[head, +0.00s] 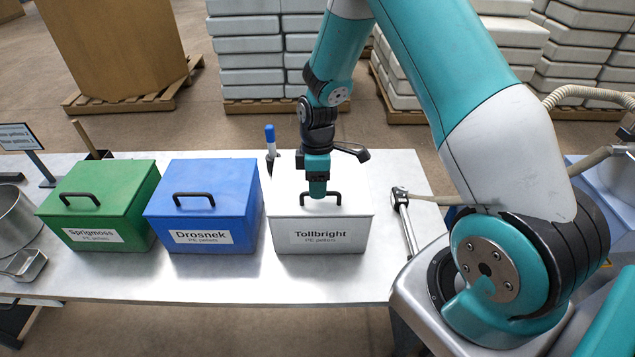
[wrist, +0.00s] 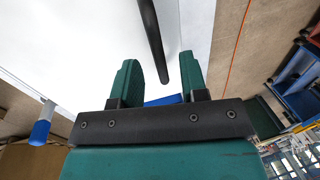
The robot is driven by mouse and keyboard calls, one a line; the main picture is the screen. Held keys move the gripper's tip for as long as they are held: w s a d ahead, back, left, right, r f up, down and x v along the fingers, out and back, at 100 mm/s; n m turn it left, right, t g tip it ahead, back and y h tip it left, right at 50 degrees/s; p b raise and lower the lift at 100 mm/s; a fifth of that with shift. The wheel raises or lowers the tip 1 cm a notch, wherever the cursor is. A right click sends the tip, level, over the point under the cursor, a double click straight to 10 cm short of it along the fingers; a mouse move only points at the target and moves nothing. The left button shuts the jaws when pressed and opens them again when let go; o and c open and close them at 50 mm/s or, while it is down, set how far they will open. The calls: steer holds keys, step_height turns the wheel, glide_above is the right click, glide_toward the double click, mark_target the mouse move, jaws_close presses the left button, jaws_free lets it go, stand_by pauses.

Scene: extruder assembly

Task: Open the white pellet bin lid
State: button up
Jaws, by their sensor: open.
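The white pellet bin (head: 320,241), labelled "Tollbright PE pellets", stands on the metal table to the right of the blue bin. Its lid (head: 348,205) looks shut, with a black handle (head: 326,194) on top. My gripper (head: 318,190) points down at this handle in the head view, covering part of it. In the wrist view the two green fingers of my gripper (wrist: 160,82) stand apart, with the black handle (wrist: 152,40) reaching down between them. I cannot tell whether either finger touches the handle. The white lid (wrist: 70,45) fills the upper left there.
The blue bin (head: 202,216) and the green bin (head: 100,208) stand to the left, both shut. The table's front strip (head: 230,285) is clear.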

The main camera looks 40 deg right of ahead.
steer(key=shift+f, duration=0.3)
jaws_close()
steer(key=shift+r, duration=0.15)
